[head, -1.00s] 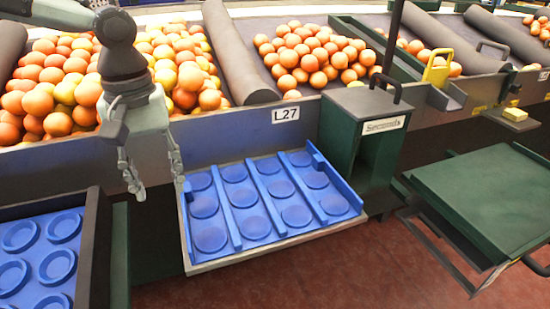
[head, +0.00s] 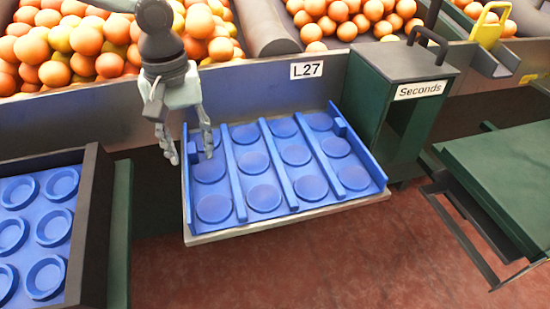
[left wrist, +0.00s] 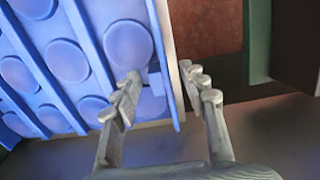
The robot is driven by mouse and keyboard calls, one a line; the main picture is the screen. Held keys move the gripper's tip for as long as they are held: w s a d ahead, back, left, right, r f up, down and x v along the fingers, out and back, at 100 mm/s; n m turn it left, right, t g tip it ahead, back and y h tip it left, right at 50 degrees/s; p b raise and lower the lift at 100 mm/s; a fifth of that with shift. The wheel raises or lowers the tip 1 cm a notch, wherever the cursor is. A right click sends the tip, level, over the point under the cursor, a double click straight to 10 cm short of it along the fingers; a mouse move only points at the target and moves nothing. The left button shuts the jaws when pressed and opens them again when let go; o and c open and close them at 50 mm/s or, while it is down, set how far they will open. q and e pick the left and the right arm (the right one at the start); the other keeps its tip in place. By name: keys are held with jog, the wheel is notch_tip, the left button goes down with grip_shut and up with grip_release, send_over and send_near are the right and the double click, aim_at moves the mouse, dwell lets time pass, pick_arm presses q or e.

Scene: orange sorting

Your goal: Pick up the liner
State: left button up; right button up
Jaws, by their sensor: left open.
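A blue liner (head: 240,180) with rows of round shallow recesses and raised ribs lies on a shallow pale-rimmed shelf (head: 290,223) below the L27 label. In the left wrist view the liner (left wrist: 70,62) fills the left side. My left gripper (head: 190,157) is open and empty at the liner's left edge, pointing down. In the left wrist view the gripper (left wrist: 168,88) has one finger over the liner and the other outside its edge. I cannot tell whether a finger touches the liner. My right gripper is not in view.
A dark-walled box at the left holds a blue sheet with ring-shaped cups (head: 38,230). A green Seconds bin (head: 400,100) stands right of the shelf. Oranges (head: 70,45) fill the bins behind. A green platform (head: 500,180) is at the right. Red floor is open in front.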

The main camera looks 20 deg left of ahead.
pick_arm(q)
grip_shut()
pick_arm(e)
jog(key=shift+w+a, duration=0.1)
pick_arm(q)
jog(key=shift+r, duration=0.1)
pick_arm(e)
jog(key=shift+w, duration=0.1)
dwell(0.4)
